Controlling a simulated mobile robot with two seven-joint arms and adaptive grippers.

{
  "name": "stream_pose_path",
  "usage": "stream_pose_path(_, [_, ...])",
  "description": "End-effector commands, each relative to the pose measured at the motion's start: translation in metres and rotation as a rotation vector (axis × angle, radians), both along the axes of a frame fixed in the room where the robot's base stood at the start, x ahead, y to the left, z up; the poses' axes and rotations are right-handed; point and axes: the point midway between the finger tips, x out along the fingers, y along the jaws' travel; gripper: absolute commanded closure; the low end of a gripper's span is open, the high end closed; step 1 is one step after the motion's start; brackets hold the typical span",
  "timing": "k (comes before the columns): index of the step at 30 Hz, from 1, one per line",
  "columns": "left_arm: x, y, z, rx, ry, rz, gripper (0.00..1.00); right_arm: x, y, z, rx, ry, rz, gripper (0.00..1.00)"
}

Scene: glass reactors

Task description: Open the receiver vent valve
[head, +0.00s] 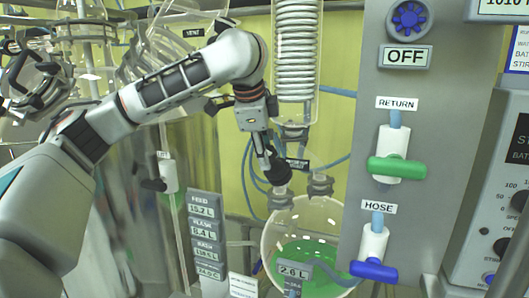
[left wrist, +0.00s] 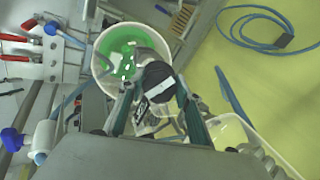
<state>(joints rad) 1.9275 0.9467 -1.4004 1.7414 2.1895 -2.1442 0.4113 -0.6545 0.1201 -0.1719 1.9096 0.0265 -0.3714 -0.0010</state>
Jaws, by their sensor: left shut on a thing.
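My left gripper (head: 270,160) reaches down from above, just below the coiled glass condenser (head: 297,60). In the left wrist view its fingers (left wrist: 157,95) are shut on a dark round knob (left wrist: 157,74), which bears a white label. The fingers hide much of the valve behind, and I cannot tell how far it is turned. A small dark label (head: 298,164) stands beside the fingertips, too small to read. The round receiver flask (head: 268,238) with green liquid is below; it also shows in the left wrist view (left wrist: 103,47). My right gripper is not in view.
A grey panel at the right carries a green-handled RETURN valve (head: 397,168), a blue-handled HOSE valve (head: 374,268) and a blue knob (head: 409,19) above an OFF sign. A readout post (head: 206,240) stands left of the flask. Blue hoses run behind my gripper.

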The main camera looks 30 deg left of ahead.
Motion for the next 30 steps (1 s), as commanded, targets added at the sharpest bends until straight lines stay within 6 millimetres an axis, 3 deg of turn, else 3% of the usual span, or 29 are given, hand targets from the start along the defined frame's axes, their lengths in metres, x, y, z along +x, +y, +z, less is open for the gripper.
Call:
stream_pose_path(22, [-0.0001, -0.0005, -0.0001, -0.05, 0.011, 0.075, 0.88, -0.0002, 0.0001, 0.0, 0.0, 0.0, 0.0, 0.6])
stream_pose_path(23, [-0.0001, -0.0005, -0.0001, -0.05, 0.011, 0.074, 0.61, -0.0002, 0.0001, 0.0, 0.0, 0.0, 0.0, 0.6])
stream_pose_path(24, [-0.0001, -0.0005, -0.0001, -0.05, 0.011, 0.074, 0.51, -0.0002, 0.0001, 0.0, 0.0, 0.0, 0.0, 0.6])
stream_pose_path(30, [-0.0001, -0.0004, -0.0001, -0.05, 0.011, 0.074, 0.49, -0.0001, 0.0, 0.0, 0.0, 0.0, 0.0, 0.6])
